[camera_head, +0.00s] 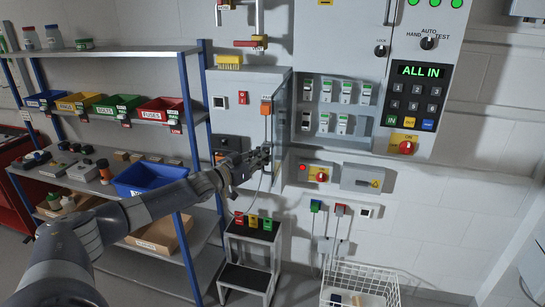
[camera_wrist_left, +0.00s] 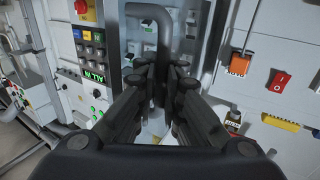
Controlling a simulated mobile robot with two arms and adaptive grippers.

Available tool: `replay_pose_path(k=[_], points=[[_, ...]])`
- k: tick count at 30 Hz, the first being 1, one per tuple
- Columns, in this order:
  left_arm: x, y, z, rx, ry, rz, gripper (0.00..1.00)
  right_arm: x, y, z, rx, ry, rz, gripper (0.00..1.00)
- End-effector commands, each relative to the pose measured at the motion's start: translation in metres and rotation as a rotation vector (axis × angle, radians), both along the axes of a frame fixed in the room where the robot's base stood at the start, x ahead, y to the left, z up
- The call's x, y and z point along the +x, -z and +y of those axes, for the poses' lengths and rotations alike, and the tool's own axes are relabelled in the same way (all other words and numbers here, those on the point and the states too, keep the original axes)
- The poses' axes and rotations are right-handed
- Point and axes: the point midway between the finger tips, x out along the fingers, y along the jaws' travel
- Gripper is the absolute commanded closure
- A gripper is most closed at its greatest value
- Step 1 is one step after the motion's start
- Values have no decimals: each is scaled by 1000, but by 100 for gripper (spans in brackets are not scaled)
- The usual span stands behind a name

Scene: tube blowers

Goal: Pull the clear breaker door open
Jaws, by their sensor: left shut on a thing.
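The breaker recess (camera_head: 338,105) shows two rows of white breakers with green marks, uncovered in the head view. The clear door (camera_head: 281,125) looks like a thin bluish see-through pane standing out from the recess's left side, swung outward. My left gripper (camera_head: 265,154) is at the pane's lower outer part. In the left wrist view, my left gripper (camera_wrist_left: 161,78) is shut on a grey bent bar handle (camera_wrist_left: 150,9), which runs down between the fingertips. The fingers hide the handle's lower end. My right gripper is in neither view.
A grey cabinet (camera_head: 236,88) with a red switch is just left of the pane. The keypad panel (camera_head: 411,95) reading ALL IN is to the right. A step stool (camera_head: 247,275) and a white wire basket (camera_head: 362,276) stand below. Shelving (camera_head: 125,50) fills the left.

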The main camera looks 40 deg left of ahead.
Motion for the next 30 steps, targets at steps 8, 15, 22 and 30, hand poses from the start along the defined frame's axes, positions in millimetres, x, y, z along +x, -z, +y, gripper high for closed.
replay_pose_path(k=[8, 15, 22, 30], points=[[-5, 7, 3, -5, 9, 13, 100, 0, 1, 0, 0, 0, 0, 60], [-5, 7, 3, -4, 9, 13, 100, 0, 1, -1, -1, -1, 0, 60], [-5, 5, 3, -2, 9, 9, 82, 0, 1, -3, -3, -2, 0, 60], [-5, 3, 4, 0, 8, 5, 82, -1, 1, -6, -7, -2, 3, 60]])
